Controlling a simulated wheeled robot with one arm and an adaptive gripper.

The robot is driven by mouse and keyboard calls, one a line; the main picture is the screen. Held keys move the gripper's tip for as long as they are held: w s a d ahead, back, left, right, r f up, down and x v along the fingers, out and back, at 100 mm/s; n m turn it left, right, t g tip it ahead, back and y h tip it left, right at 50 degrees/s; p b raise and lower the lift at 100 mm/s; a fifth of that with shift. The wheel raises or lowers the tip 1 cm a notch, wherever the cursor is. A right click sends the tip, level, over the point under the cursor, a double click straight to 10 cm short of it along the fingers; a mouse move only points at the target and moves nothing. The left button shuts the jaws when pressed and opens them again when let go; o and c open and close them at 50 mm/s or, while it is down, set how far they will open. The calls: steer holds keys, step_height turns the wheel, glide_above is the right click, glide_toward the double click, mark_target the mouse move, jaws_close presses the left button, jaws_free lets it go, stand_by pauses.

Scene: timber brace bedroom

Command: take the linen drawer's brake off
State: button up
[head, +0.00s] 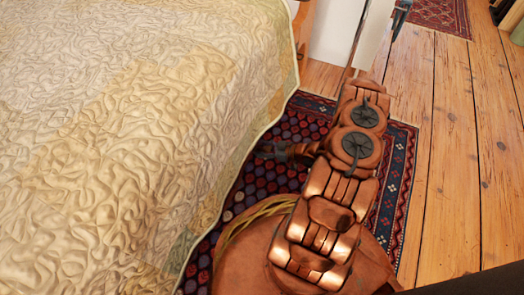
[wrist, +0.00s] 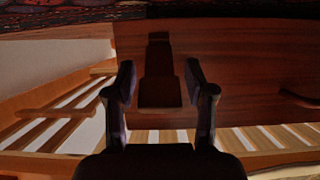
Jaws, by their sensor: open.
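In the wrist view a reddish-brown wooden board (wrist: 245,70), which looks like the drawer's front, fills the middle and right. A dark stepped block (wrist: 160,92), possibly the brake, sits on it, narrow at the top and wider below. My gripper (wrist: 160,68) is open, one finger on each side of this block in the picture. I see gaps between the block and both fingers; I cannot tell the depth between them. In the head view my arm reaches the bed's edge, and the quilt hides the drawer and most of my gripper.
A quilted bed (head: 130,130) fills the left of the head view. The wrist view shows pale slats (wrist: 255,138), a wooden rail (wrist: 50,112) and a curved handle (wrist: 300,98).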

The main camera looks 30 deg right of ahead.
steer(key=shift+w+a+f, duration=0.2)
steer(key=shift+w+a, duration=0.05)
steer(key=shift+w, duration=0.1)
jaws_close()
stand_by(0.4)
